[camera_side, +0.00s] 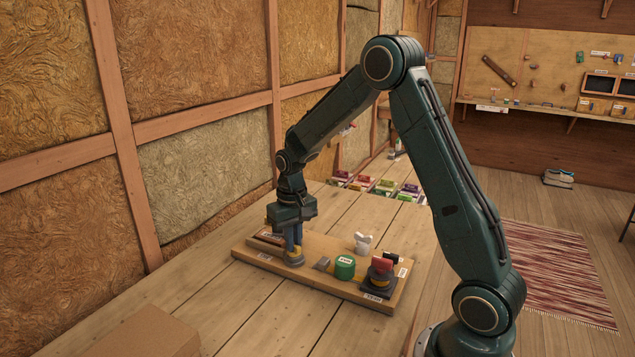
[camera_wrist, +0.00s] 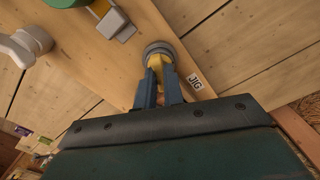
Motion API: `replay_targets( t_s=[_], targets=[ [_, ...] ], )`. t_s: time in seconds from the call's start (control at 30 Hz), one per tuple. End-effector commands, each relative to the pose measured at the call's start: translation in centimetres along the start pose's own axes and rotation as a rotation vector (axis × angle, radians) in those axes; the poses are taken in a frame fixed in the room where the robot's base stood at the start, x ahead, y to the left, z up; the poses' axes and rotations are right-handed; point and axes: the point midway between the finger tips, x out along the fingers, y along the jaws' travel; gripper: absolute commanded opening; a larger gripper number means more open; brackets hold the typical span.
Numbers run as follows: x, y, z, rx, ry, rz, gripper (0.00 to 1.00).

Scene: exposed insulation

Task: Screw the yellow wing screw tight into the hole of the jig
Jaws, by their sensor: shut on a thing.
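My gripper (camera_side: 293,244) points down at the left part of a wooden board (camera_side: 340,287). It is shut on the yellow wing screw (camera_side: 298,251), which also shows between the blue fingers (camera_wrist: 160,82) in the wrist view (camera_wrist: 155,61). The screw stands at the round grey jig (camera_side: 293,260), whose ring shows just beyond the fingertips in the wrist view (camera_wrist: 157,47). A "JIG" label lies on the board beside it. The fingers hide much of the screw, and I cannot tell how deep it sits in the hole.
A cardboard box (camera_side: 144,334) lies front left. The table's front middle is clear.

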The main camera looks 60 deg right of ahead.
Motion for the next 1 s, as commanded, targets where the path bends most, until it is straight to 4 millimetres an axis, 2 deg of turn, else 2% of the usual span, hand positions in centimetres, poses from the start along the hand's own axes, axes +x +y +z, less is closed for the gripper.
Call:
replay_targets(
  t_s=[0.2,1.0],
  targets=[
    [0.48,0.07,0.3,0.072,-0.012,0.003,0.0],
    [0.78,0.07,0.34,0.069,-0.013,0.003,0.0]
  ],
)
